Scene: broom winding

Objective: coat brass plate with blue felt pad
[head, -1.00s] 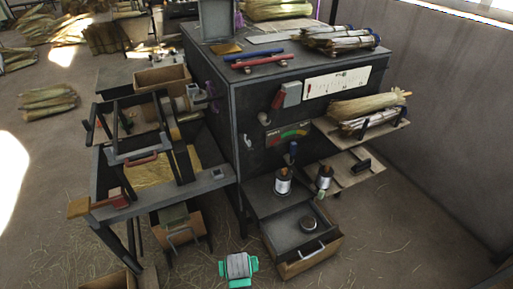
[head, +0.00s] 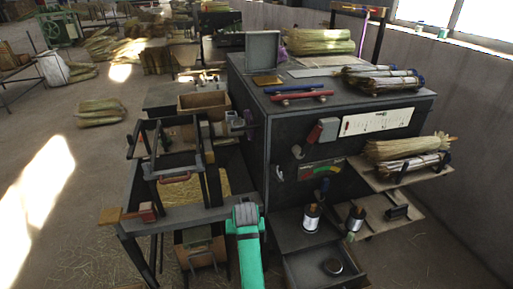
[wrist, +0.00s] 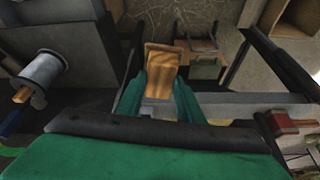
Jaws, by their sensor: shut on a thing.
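My green gripper (head: 246,215) is by the right front corner of the left-hand bench in the head view. In the wrist view my gripper (wrist: 160,88) is shut on a tan, wood-like piece (wrist: 163,62) that sticks out beyond the fingers. Its far underside is hidden, and I see no blue on it. A small flat brass-coloured plate (head: 267,80) lies on the dark cabinet top, well away from my gripper. I cannot clearly pick out a blue felt pad.
The dark cabinet (head: 250,130) stands behind my gripper. Red and blue bars (head: 300,97) and straw bundles lie on it. A red block (head: 146,211) sits on the bench's front edge.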

